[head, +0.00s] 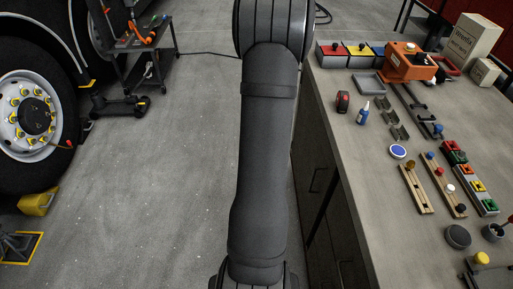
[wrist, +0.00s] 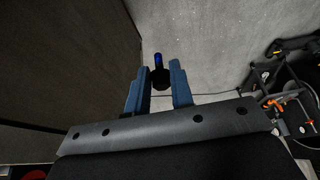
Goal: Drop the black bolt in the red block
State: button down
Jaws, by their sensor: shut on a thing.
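My gripper (wrist: 161,76) shows in the wrist view, with its two blue-grey fingers shut on a small black bolt (wrist: 160,79). The bolt's far end looks blue. The gripper holds it clear over the grey floor, beside a dark vertical face. In the head view my arm fills the middle and the gripper is out of sight. The red block (head: 451,146) is at the far end of a row of coloured blocks on the workbench at the right.
The workbench (head: 345,150) holds wooden strips with coloured knobs (head: 445,186), a blue-topped disc (head: 398,152), a blue bottle (head: 363,115) and an orange machine (head: 408,62). A truck wheel (head: 32,118) and a tool cart (head: 140,45) stand left.

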jog(key=w+d+r+m, duration=0.1)
jog(key=w+d+r, duration=0.2)
jog(key=d+r, duration=0.8)
jog(key=w+d+r, duration=0.3)
jog(key=d+r, duration=0.5)
jog(key=d, duration=0.5)
jog(key=m+g+h, duration=0.2)
jog(key=m+h, duration=0.2)
jog(key=m, duration=0.6)
send_over(450, 147)
jog(key=shift+a+x, duration=0.15)
jog(key=shift+x, duration=0.75)
jog(key=shift+a+x, duration=0.1)
jog(key=shift+x, duration=0.8)
jog(key=shift+s+f, duration=0.1)
jog(key=shift+f, duration=0.65)
jog(key=shift+s+f, duration=0.15)
jog(key=shift+f, duration=0.6)
jog(key=c, duration=1.3)
grip_release()
jog(key=shift+o, duration=0.6)
jog(key=shift+o, duration=1.4)
jog(key=shift+s+f, duration=0.1)
